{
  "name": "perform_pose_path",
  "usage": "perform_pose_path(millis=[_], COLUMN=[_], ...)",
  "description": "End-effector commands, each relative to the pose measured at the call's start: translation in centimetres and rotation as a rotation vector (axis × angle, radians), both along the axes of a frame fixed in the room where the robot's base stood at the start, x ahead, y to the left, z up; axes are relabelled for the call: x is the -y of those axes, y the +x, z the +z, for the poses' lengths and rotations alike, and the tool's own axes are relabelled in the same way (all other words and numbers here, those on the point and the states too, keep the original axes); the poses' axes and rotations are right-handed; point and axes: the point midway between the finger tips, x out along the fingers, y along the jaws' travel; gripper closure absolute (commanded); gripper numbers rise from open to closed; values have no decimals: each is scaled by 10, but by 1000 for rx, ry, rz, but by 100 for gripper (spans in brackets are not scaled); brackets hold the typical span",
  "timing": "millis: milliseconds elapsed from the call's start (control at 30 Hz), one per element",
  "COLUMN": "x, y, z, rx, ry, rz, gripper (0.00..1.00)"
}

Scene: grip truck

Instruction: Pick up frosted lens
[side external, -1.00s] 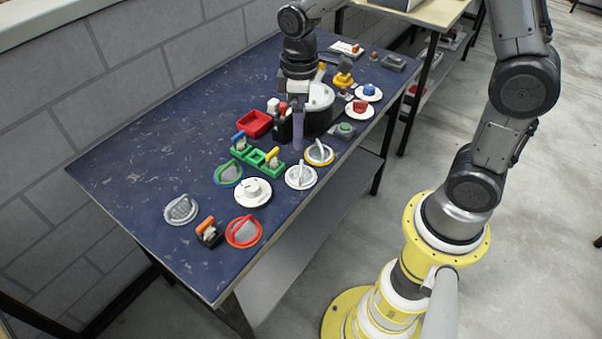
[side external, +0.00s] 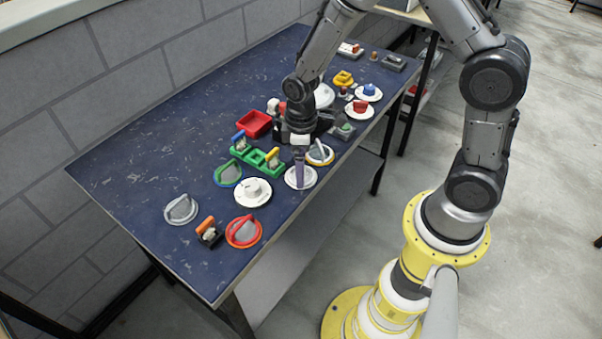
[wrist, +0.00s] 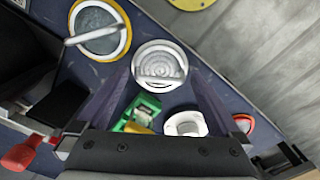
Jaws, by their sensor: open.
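A round, white-rimmed lens (side external: 292,181) with a raised handle bar lies on the blue table in the side view, partly hidden by a finger. It looks like the frosted lens, with pale concentric rings, in the wrist view (wrist: 160,68). My gripper (side external: 299,180) is above this lens, pointing down. In the wrist view its two purple fingers (wrist: 161,82) are apart, one on each side of the lens, with nothing held. Whether the fingertips touch the lens or its bar cannot be told. A similar grey lens (side external: 181,209) lies at the left.
A yellow-rimmed lens (side external: 320,154) lies close behind. A green holder (side external: 256,160) and a white knob disc (side external: 253,192) are nearby to the left. A red-rimmed lens (side external: 243,232) is nearer the front edge. The table's far left is clear.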

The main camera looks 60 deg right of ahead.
Motion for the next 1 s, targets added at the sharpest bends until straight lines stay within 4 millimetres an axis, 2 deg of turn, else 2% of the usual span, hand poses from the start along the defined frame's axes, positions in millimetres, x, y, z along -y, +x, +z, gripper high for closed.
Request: perform_pose_path(millis=[100,367,733,1000], x=[0,0,0,0], y=[0,0,0,1], z=[-10,-11,-11,-9], rx=[0,1,1,2], ry=[0,0,0,0], rz=[0,0,0,0], gripper=[0,2,68,69])
